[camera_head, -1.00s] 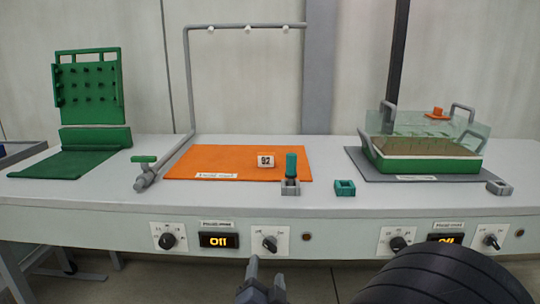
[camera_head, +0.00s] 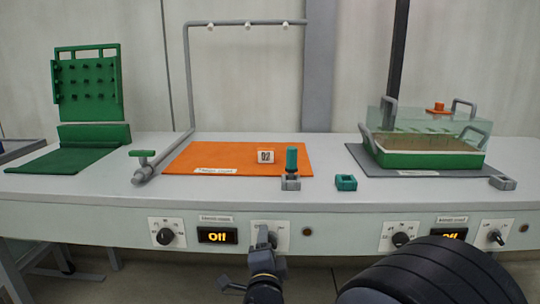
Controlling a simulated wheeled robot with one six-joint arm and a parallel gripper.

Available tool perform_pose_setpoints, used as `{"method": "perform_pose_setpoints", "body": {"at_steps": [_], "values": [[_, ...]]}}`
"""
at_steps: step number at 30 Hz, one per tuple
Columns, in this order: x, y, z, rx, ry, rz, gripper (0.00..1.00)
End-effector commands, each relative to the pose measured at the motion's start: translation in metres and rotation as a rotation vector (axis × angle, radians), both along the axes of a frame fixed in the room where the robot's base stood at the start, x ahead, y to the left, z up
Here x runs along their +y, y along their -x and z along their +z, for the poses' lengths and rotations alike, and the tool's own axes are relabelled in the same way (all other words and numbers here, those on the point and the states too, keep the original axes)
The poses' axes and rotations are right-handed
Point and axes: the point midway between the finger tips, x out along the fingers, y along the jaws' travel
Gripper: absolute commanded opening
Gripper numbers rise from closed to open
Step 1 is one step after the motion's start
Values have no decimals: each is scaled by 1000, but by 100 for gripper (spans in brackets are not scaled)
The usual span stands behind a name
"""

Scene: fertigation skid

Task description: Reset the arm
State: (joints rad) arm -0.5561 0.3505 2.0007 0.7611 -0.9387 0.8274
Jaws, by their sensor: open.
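My gripper (camera_head: 262,238) is at the bottom middle of the head view, in front of the bench's front panel. It overlaps the right-hand knob (camera_head: 270,232) of the left control group, and I cannot tell whether it touches it. Its jaws are open with nothing seen between them. My dark, ribbed arm part fills the lower right. The left display (camera_head: 217,236) reads "Off", and the right display (camera_head: 447,234), partly hidden by my arm, also seems to read "Off".
On the bench are an orange mat (camera_head: 225,158) with a white block marked 02 (camera_head: 265,156), a teal-topped piece (camera_head: 291,160) in a grey holder, a teal square holder (camera_head: 346,182), a covered green tray (camera_head: 425,160), a green pegboard stand (camera_head: 88,85) and a green-handled valve (camera_head: 142,160).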

Motion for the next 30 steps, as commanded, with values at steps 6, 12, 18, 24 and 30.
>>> {"method": "perform_pose_setpoints", "body": {"at_steps": [6,12,18,24,30], "values": [[0,0,1,-6,-182,0,60],[0,0,3,-12,-344,0,60],[0,0,4,-17,-501,0,60],[0,0,5,-22,-651,0,60],[-1,0,6,-26,-795,-1,60]]}}
